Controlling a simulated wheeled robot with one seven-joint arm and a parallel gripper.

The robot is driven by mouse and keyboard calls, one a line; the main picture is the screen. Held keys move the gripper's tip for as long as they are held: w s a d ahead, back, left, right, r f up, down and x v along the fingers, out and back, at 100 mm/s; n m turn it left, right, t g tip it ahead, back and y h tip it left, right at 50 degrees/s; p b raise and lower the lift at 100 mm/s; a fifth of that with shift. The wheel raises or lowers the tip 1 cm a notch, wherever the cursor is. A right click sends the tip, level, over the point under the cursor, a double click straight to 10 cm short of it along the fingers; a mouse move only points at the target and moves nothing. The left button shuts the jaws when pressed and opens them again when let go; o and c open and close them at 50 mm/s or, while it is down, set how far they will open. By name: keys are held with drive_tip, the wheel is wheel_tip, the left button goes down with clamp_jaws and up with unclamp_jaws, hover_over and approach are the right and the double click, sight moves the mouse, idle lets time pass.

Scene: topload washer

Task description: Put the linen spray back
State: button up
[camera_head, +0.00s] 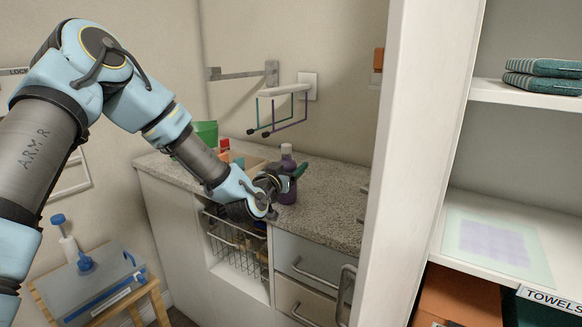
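A green bin (207,132), a red-capped container (225,145) and an orange-brown tray stand behind my arm. A wire basket (238,250) sits under the counter. A white shelf unit (515,97) with folded towels and a "TOWELS" label is at right. A small rack hangs above the counter.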

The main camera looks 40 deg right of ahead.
drive_tip(key=o, duration=0.4)
drive_tip(key=shift+c, duration=0.2)
drive_tip(key=shift+r, duration=0.1)
drive_tip(key=b+v, duration=0.3)
drive_tip(key=v, duration=0.9)
drive_tip(key=shift+w+a, duration=0.1)
drive_tip(key=w+a+f+n+y, duration=0.2)
drive_tip(key=w+a+f+y, duration=0.15)
drive_tip(key=a, duration=0.55)
drive_tip(key=w+a+f+n+y, duration=0.15)
drive_tip(key=w+a+y, duration=0.25)
drive_tip(key=a, duration=0.4)
drive_tip(key=w+a+f+n+y, duration=0.1)
drive_tip(key=w+a+f+y, duration=0.25)
drive_tip(key=a, duration=0.55)
drive_tip(key=s+a+r+n+g+y, duration=0.1)
drive_tip(key=s+a+n+g+y, duration=0.1)
drive_tip(key=a, duration=0.9)
drive_tip(key=s+a+r+n+g+y, duration=0.1)
drive_tip(key=s+a+n+g+y, duration=0.2)
drive_tip(key=a, duration=0.8)
drive_tip(key=s+n, duration=0.2)
drive_tip(key=s, duration=0.2)
drive_tip(key=shift+s+g, duration=0.2)
drive_tip(key=shift+g, duration=0.2)
